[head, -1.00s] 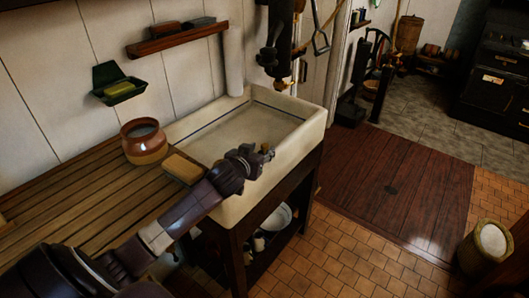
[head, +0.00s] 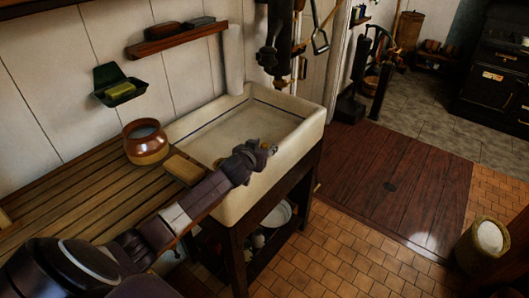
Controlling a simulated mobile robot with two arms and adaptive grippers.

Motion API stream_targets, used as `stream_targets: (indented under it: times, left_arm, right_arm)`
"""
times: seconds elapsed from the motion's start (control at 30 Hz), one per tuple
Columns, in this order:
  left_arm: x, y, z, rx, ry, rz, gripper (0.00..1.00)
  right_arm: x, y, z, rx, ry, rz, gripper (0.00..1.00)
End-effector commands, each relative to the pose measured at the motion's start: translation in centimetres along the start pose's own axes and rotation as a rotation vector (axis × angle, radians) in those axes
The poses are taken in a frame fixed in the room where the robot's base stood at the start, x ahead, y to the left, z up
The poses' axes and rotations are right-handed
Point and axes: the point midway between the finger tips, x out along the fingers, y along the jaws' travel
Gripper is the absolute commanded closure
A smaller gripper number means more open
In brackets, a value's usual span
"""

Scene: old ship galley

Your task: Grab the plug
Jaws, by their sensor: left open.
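My left gripper (head: 268,150) reaches in from the lower left over the pale stone sink (head: 318,128). It is open, seen from behind, near the sink's front rim. A small brownish bit shows at its fingertips; I cannot tell whether it is part of the gripper or another thing. I cannot make out the plug; the gripper and arm hide part of the sink. My right gripper is not in view.
A brown pot (head: 146,147) and a flat tan block (head: 184,168) stand on the slatted wooden board (head: 75,207) left of the sink. A dark pump (head: 273,50) hangs behind the sink. A bucket (head: 480,248) stands on the floor at right.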

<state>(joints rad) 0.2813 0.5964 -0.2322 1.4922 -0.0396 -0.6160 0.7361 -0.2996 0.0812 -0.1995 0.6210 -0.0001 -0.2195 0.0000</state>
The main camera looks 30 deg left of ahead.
Motion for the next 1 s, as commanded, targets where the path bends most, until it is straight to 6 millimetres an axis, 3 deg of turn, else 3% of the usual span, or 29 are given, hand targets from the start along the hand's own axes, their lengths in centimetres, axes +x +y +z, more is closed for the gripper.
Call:
stream_targets:
  times: [0.1, 0.47, 0.8, 1.0]
  left_arm:
    - [0.0, 0.0, 0.0, 0.0, 0.0, 0.0, 0.62]
    - [0.0, 0.0, 0.0, 0.0, 0.0, 0.0, 1.0]
    - [-0.1, 0.0, -0.2, 0.0, 0.002, 0.0, 1.0]
    - [-0.7, 0.0, -1.8, 0.0, 0.005, -0.001, 1.0]
  right_arm:
    - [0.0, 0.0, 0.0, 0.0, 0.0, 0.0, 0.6]
    - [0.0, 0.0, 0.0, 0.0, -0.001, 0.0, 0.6]
    - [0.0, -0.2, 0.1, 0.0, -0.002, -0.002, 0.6]
    - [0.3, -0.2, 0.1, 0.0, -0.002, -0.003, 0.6]
